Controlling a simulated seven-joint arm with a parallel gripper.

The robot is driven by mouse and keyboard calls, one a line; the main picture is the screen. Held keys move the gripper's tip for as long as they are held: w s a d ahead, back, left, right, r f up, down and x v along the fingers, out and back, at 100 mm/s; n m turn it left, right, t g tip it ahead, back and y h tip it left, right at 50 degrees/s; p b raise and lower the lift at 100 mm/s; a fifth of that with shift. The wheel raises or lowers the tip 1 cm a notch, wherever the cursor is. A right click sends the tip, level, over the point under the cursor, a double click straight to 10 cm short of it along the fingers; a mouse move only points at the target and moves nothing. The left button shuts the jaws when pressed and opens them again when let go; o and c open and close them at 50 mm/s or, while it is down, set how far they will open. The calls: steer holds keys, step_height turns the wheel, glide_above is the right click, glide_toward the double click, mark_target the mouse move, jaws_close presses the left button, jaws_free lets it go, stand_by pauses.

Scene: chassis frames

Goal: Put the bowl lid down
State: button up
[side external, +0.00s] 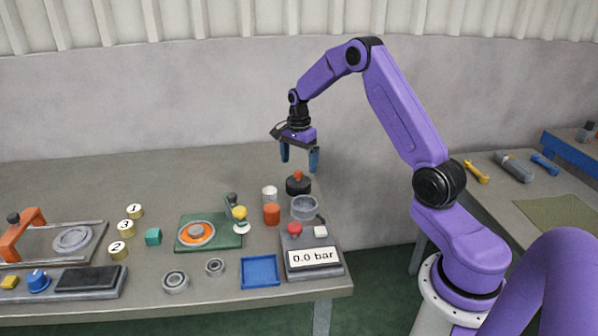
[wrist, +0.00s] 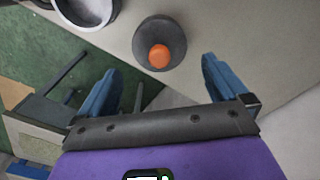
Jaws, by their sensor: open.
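The bowl lid (side external: 298,186) is a dark disc with an orange knob, resting on the table at the right end, behind the bowl. In the wrist view the lid (wrist: 146,32) lies just beyond the fingertips, its knob roughly centred between them. The grey bowl (side external: 304,209) stands apart from the lid and is open at the top; it also shows at the upper left of the wrist view (wrist: 84,10). My gripper (side external: 300,160) is open and empty above the lid, fingers pointing down. In the wrist view my gripper (wrist: 161,78) has both blue fingers spread.
The table's back left is clear.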

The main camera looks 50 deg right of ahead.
mark_target(299, 171)
step_height(299, 171, up, 6)
steer(key=s+a+r+n, duration=0.3)
steer(key=s+a+n, duration=0.4)
steer(key=a, duration=0.5)
steer(key=s+a+r+n, duration=0.3)
steer(key=s+a+n, duration=0.45)
steer(key=a, duration=0.45)
steer(key=s+a+f+n, duration=0.1)
steer(key=s+a+n, duration=0.1)
steer(key=s+n, duration=1.4)
steer(key=s, duration=0.6)
steer(key=shift+s+f, duration=0.15)
